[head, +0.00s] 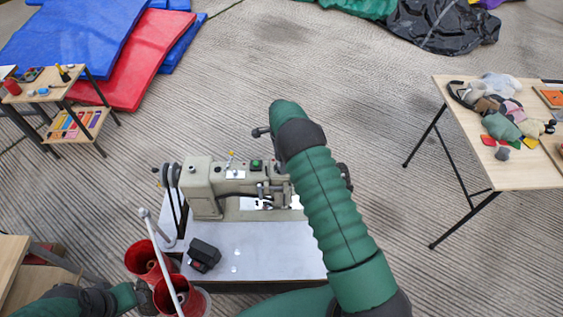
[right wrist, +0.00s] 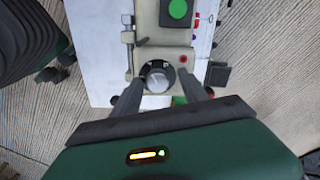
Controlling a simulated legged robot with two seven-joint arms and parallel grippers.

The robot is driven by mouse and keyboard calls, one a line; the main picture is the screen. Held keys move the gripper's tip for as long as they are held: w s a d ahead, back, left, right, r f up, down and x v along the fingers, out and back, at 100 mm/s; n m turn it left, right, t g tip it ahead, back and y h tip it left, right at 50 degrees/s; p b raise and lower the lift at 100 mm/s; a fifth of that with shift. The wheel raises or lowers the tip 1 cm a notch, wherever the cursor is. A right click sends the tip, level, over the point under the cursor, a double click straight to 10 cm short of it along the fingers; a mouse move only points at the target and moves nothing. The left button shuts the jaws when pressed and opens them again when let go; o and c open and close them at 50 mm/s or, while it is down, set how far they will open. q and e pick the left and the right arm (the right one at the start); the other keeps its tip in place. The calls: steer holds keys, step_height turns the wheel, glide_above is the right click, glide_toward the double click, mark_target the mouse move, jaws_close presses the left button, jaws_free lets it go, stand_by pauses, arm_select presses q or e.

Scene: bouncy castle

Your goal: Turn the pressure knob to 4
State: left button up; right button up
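A beige sewing machine (head: 205,180) stands on a white table (head: 225,240). In the right wrist view, the pressure knob (right wrist: 157,76) is a round dark dial with a grey face on the beige end of the machine. Its numbers are too small to read. My right gripper (right wrist: 160,78) is open, with one finger on each side of the knob; I cannot tell whether they touch it. In the head view, my green right arm hides the knob and most of that gripper. My left gripper (head: 143,297) is at the lower left beside the red buckets; its fingers are unclear.
Red buckets (head: 145,258) and a white pole (head: 160,255) stand at the table's left. A black box (head: 203,252) lies on the tabletop. A green button (right wrist: 179,9) and a small red button (right wrist: 183,58) are near the knob. Side tables stand farther away.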

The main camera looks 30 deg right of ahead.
steer(key=shift+s, duration=0.1)
step_height(320, 180, up, 17)
steer(key=shift+f, duration=0.2)
stand_by(0.6)
steer(key=s+a+n+t+p, duration=0.1)
steer(key=s+a+n, duration=0.7)
steer(key=s+n, duration=0.2)
steer(key=s+a+n+t+p, duration=0.1)
steer(key=s+a+n, duration=0.7)
steer(key=s+n, duration=0.3)
steer(key=s, duration=0.3)
steer(key=shift+s+a+r+t, duration=0.2)
steer(key=shift+a+r+t, duration=0.1)
steer(key=shift+d, duration=0.1)
